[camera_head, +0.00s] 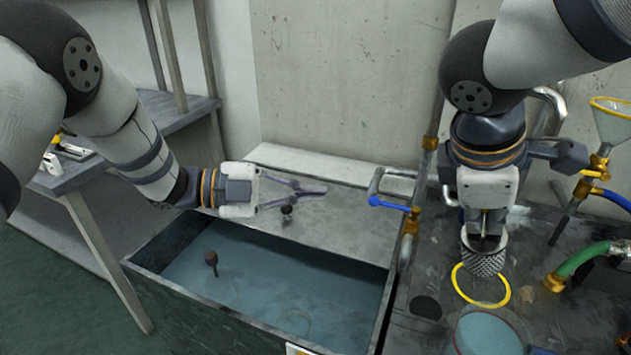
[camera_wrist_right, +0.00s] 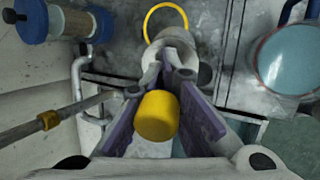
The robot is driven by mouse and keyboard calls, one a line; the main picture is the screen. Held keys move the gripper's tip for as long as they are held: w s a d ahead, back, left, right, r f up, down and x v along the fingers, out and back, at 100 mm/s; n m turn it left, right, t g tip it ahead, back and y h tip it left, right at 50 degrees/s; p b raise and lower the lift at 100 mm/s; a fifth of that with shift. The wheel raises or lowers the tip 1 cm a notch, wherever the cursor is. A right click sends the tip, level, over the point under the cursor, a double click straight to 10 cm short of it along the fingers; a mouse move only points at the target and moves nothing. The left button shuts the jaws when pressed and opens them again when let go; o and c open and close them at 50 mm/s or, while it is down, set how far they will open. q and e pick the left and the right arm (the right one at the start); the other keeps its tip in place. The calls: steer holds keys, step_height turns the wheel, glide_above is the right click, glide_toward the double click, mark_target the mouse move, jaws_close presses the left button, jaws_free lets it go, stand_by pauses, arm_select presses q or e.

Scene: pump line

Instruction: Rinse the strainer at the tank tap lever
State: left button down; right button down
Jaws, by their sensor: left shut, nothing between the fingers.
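The strainer, a grey mesh cup (camera_head: 487,262), hangs below my right gripper (camera_head: 487,236), which points down and appears shut on its upper part. In the right wrist view, a yellow knob (camera_wrist_right: 156,116) lies between the purple-padded fingers of the gripper (camera_wrist_right: 168,68). The blue tap lever (camera_head: 388,203) sits on a pipe with brass fittings, left of the strainer and apart from it. The tank (camera_head: 240,325) holds bluish water. My left gripper (camera_head: 318,191) is shut and empty, pointing right above the tank's back edge, short of the lever.
A yellow ring (camera_head: 483,303) lies on the dark bench below the strainer. A round vessel of bluish liquid (camera_head: 487,335) stands in front. A funnel (camera_head: 612,122) and a green hose (camera_head: 583,258) are at right. A dark ball on a stem (camera_head: 211,258) shows in the tank.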

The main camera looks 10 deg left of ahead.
stand_by(0.4)
steer(key=s+a+r, duration=0.3)
steer(key=r, duration=0.1)
steer(key=shift+s+a, duration=0.15)
steer(key=shift+a, duration=0.25)
steer(key=shift+r, duration=0.1)
stand_by(0.7)
